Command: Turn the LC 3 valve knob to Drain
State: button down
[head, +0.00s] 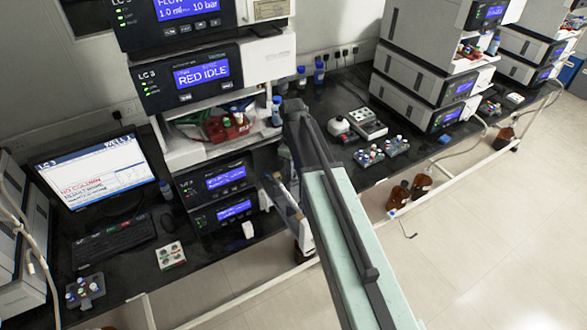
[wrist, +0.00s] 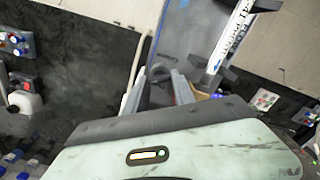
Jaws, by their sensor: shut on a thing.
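The LC 3 stack (head: 190,80) stands left of centre in the head view, with lit blue displays; one reads RED IDLE. Its lower modules (head: 222,185) sit on the bench, and my arm reaches down beside their right side. In the wrist view my gripper (wrist: 166,90) is closed on a small dark grey part between its fingers, seemingly the valve knob. The knob's pointer and the Drain mark cannot be made out. A white lettered strip (wrist: 234,38) runs up just right of the fingers.
A monitor (head: 95,170) and keyboard (head: 115,243) stand on the black bench to the left. Bottles and red items crowd the shelf (head: 215,145) above the lower modules. More instruments (head: 410,85) stand at right. Brown bottles (head: 398,195) are on the floor; the floor at right is clear.

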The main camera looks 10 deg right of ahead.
jog(key=shift+d+n, duration=0.1)
jog(key=shift+n, duration=0.4)
dwell(0.3)
jog(key=c, duration=1)
grip_release()
jog(key=shift+c, duration=0.2)
notch_tip(320, 180, up, 8)
jog(key=p, duration=0.8)
